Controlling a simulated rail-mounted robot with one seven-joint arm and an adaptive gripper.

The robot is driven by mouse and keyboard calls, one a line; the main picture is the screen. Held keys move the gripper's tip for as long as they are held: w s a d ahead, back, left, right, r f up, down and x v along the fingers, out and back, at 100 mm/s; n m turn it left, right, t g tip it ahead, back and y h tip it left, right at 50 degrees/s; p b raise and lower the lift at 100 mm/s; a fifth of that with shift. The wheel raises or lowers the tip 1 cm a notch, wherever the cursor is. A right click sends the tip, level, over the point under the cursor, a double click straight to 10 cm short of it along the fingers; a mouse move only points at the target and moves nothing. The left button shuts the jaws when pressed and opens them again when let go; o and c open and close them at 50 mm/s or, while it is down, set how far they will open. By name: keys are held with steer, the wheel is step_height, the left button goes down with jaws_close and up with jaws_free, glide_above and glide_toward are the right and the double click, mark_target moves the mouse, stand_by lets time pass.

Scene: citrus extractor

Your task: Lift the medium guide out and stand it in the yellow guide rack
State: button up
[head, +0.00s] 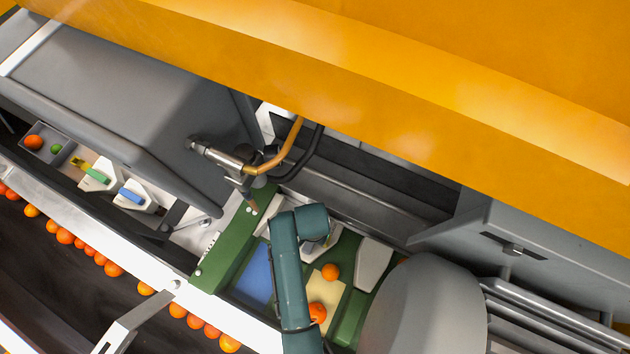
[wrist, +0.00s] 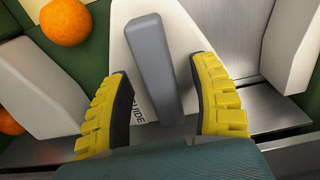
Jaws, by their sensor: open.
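A white guide (wrist: 128,62) with a grey handle (wrist: 160,65) stands in the green-walled bay below my wrist. Its printed label is partly covered, so only "UIDE" reads and its size cannot be told. My gripper (wrist: 160,72) is open, its yellow-padded fingers on either side of the handle with a gap on each side. In the head view the guide (head: 314,247) shows partly beside my arm, which hides most of the gripper. A small yellow piece (head: 77,163) shows at the left by the stored guides; I cannot tell whether it is the guide rack.
White guides with a green handle (head: 97,175) and a blue handle (head: 132,196) stand at the left. Other white blocks (wrist: 236,35) flank the grey-handled guide. Oranges (head: 330,271) lie in the bay. A metal nozzle with hoses (head: 220,156) and a grey drum (head: 425,310) are close by.

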steer(key=shift+f, duration=0.1)
stand_by(0.3)
jaws_close()
